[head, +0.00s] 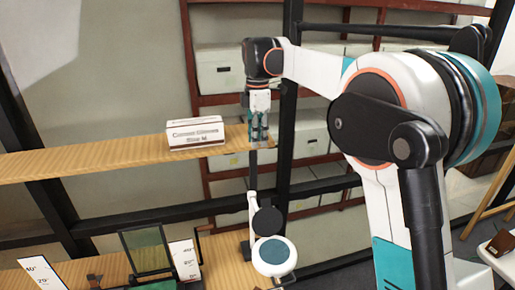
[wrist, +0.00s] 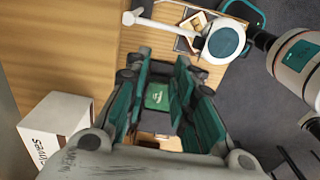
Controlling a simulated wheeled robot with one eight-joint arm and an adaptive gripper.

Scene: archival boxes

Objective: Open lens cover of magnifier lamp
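The magnifier lamp (head: 272,257) stands at the right end of the lower wooden shelf in the head view. It has a white-rimmed round head with a grey-teal face, and a black disc (head: 269,221) stands just behind and above it. I cannot tell whether that disc is the lens cover. The lamp head also shows at the top of the wrist view (wrist: 226,42), with its white arm reaching left. My gripper (head: 259,137) points down by the right end of the upper shelf, above and apart from the lamp. Its teal fingers (wrist: 160,104) are spread and empty.
A white glove box (head: 195,133) stands on the upper shelf (head: 90,160), left of my gripper. Dark metal posts (head: 286,120) and shelves of archival boxes are behind.

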